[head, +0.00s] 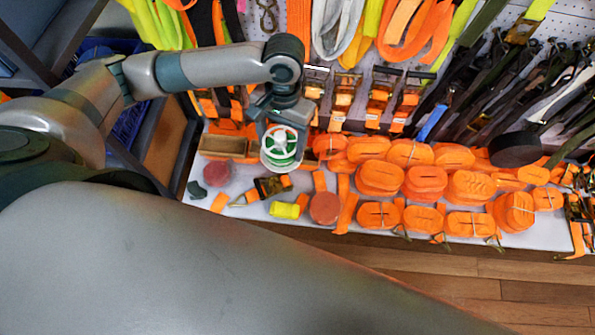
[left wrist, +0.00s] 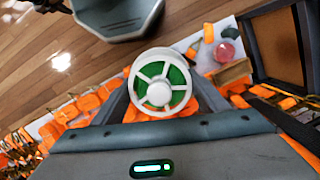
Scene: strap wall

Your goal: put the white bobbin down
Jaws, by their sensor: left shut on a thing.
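The white bobbin (head: 281,146) has a white spoked rim, with green showing between and below the spokes. My left gripper (head: 276,132) is shut on it and holds it over the left part of the white shelf (head: 248,184). In the left wrist view the bobbin (left wrist: 160,84) sits between the two fingers of the left gripper (left wrist: 163,100), its spoked face toward the camera. In the head view the bobbin covers part of the shelf, and I cannot tell how high above the surface it is. My right gripper is not in view.
Rolled orange straps (head: 425,180) crowd the shelf's middle and right. Red discs (head: 324,208), a yellow roll (head: 285,210) and a ratchet buckle (head: 270,187) lie near its left end. A wooden box (head: 222,146) stands left of the bobbin. Straps hang behind. Small bare patches show between items.

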